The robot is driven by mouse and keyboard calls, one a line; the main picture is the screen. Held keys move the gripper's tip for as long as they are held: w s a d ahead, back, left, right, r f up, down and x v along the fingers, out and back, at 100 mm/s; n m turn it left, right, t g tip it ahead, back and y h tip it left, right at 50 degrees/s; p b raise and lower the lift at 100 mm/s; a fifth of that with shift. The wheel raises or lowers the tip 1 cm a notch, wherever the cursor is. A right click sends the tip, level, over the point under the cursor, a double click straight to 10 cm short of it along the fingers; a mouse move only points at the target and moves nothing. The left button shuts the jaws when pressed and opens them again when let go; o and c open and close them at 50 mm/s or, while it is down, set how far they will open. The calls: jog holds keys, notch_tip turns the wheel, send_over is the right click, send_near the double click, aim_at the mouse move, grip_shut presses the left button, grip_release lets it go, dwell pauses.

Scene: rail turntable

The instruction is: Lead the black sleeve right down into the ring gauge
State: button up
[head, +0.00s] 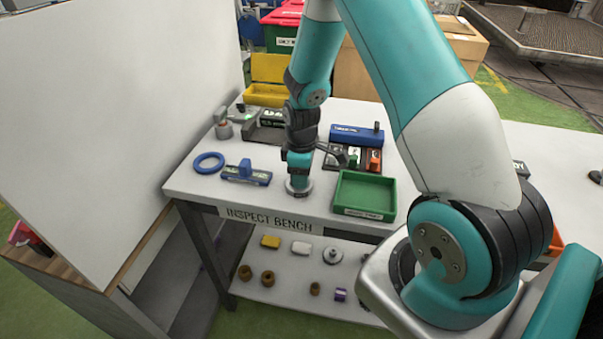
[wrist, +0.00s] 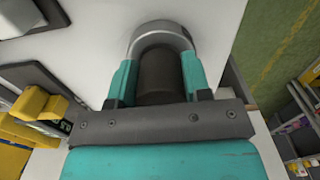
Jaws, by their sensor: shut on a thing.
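My gripper (wrist: 158,85) is shut on the black sleeve (wrist: 158,75), which shows dark between the two teal fingers in the wrist view. The silver ring gauge (wrist: 160,33) shows just beyond the sleeve, its far rim curving around the sleeve's end. In the head view my gripper (head: 299,168) points straight down over the ring gauge (head: 299,188), which sits on the white bench top near the front edge. My fingers hide the sleeve there. I cannot tell how deep the sleeve sits in the ring, or whether it touches the bore.
A green tray (head: 364,196) stands close right of my gripper. A blue-and-grey tool (head: 246,174) and a blue ring (head: 208,163) lie to the left. A blue case (head: 357,134) and a yellow bin (head: 268,95) stand behind.

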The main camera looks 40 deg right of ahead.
jog(key=shift+f, duration=0.4)
dwell(1.2)
jog(key=o, duration=1.2)
jog(key=shift+b, duration=0.3)
notch_tip(320, 180, up, 17)
jog(key=b, duration=0.1)
jog(key=shift+r+b, duration=0.2)
jog(key=shift+b, duration=0.2)
jog(key=s+a+r+y, duration=0.2)
jog(key=s+a+r, duration=0.1)
jog(key=s+a, duration=0.8)
jog(key=s+a+r+m+y, duration=0.1)
jog(key=s+a+r, duration=0.3)
jog(key=s+a, duration=0.6)
jog(key=shift+s+a+r+y, duration=0.2)
jog(key=shift+s+a+y, duration=0.3)
jog(key=shift+a, duration=0.45)
